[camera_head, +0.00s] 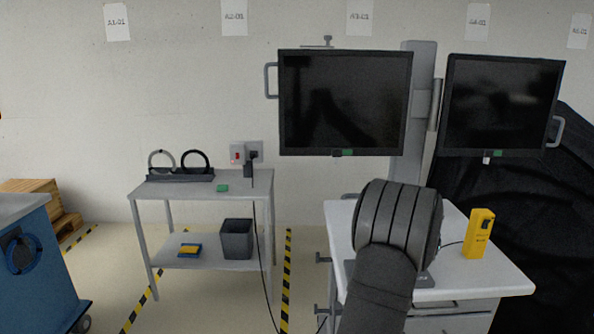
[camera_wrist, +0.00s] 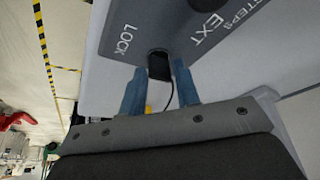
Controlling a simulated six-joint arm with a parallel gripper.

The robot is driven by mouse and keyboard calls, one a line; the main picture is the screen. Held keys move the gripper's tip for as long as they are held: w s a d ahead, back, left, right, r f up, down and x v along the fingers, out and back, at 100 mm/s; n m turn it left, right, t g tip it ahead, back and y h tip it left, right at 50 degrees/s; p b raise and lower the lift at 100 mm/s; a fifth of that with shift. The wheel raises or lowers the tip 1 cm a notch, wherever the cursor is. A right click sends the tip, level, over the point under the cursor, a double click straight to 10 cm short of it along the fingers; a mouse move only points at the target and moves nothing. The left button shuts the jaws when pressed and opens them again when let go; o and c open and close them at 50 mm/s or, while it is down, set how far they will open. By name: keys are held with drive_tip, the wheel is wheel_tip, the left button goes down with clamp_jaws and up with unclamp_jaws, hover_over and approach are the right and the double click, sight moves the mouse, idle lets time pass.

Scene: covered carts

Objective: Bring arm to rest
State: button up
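My arm (camera_head: 398,240) reaches over the white cart at the right in the head view, and its thick dark joint hides my gripper there. In the wrist view the two blue fingers of my gripper (camera_wrist: 159,70) stand apart. A small black block with a thin cable (camera_wrist: 158,66) shows between and just beyond the fingertips, with a gap on each side. It sits at the edge of a grey panel (camera_wrist: 165,25) marked LOCK, EXT and STEPS. Whether a finger touches the panel I cannot tell.
The white cart top (camera_head: 500,277) holds a yellow device (camera_head: 478,234). Two monitors (camera_head: 345,103) (camera_head: 502,106) hang above it, with black draping (camera_head: 555,220) at right. A grey shelf cart (camera_head: 150,188) stands left of centre, with floor between the carts. A blue cart (camera_head: 45,270) is far left.

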drive_tip(key=m+g+h, duration=0.1)
drive_tip(key=m, duration=0.3)
drive_tip(key=shift+w+a, duration=0.1)
drive_tip(key=shift+w, duration=0.05)
drive_tip(key=shift+m+g+h, duration=0.3)
drive_tip(key=shift+m+g, duration=0.5)
drive_tip(key=shift+m, duration=1.1)
drive_tip(key=o, duration=0.6)
drive_tip(key=shift+a+r, duration=0.15)
drive_tip(key=shift+r, duration=0.05)
drive_tip(key=o, duration=1)
drive_tip(key=a+r+n, duration=0.1)
drive_tip(key=r, duration=0.1)
drive_tip(key=s+a+r+n+y, duration=0.1)
drive_tip(key=a+r+n, duration=0.1)
drive_tip(key=shift+s+a+n+t, duration=0.1)
drive_tip(key=shift+a+n+t, duration=0.2)
drive_tip(key=shift+t, duration=0.1)
drive_tip(key=shift+c, duration=0.2)
drive_tip(key=s+a+r+n+t+y, duration=0.2)
drive_tip(key=s+a+r+n, duration=0.1)
drive_tip(key=a+r+n, duration=0.35)
drive_tip(key=s+a+r+n+t+y, duration=0.1)
drive_tip(key=s+a+r+n+y, duration=0.1)
drive_tip(key=s+a+r+n, duration=0.4)
drive_tip(key=w+x, duration=0.1)
drive_tip(key=x, duration=1.1)
drive_tip(key=shift+w+a+r, duration=0.2)
drive_tip(key=shift+w+r, duration=0.15)
drive_tip(key=shift+r, duration=0.05)
